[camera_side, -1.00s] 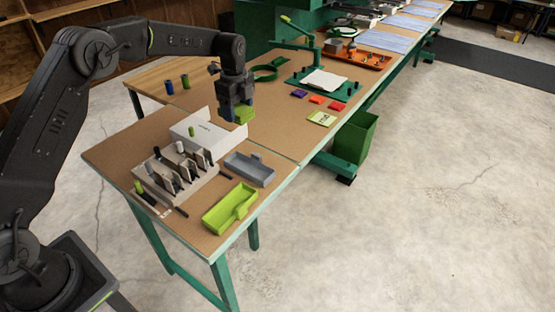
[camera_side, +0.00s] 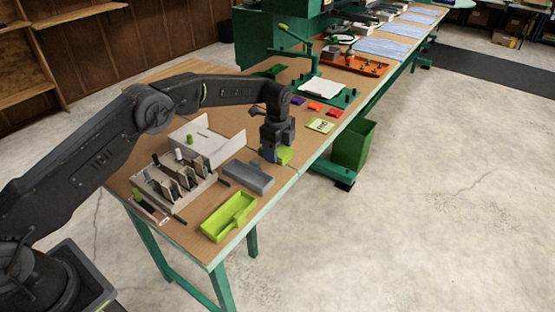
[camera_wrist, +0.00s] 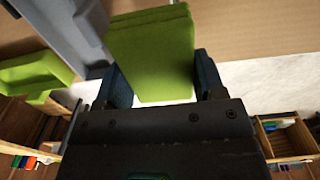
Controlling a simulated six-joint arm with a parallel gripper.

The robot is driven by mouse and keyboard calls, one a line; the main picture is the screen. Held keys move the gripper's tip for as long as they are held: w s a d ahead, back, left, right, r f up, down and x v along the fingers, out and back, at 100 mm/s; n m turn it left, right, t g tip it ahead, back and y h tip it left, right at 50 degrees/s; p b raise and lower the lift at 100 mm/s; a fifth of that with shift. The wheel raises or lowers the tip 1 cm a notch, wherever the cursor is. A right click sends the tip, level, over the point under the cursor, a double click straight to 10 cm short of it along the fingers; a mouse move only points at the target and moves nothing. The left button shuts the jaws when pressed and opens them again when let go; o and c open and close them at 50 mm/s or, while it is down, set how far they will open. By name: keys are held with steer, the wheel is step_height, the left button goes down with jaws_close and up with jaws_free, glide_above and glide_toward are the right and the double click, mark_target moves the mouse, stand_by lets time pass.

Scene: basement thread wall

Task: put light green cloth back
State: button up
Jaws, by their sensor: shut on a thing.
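The light green cloth (camera_side: 285,155) is a folded, thick-looking pad. My gripper (camera_side: 274,153) is shut on it at the right edge of the brown table, just right of the grey tray (camera_side: 248,178). In the wrist view the cloth (camera_wrist: 150,50) sits between the two dark fingers of my gripper (camera_wrist: 160,82) and reaches out past them. I cannot tell whether it touches the tabletop. An open light green tray (camera_side: 228,215) lies nearer the front, also partly seen in the wrist view (camera_wrist: 35,72).
A white rack with several upright holders (camera_side: 175,185) stands left of the trays, with a white box (camera_side: 205,140) behind. Purple, orange and red pieces and a pale green card (camera_side: 320,125) lie beyond my gripper. A green bin (camera_side: 353,145) stands beside the table edge.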

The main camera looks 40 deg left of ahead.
mark_target(278, 167)
steer(key=shift+f, duration=1.9)
steer(key=shift+f, duration=0.15)
steer(key=o, duration=0.9)
steer(key=shift+c, duration=0.2)
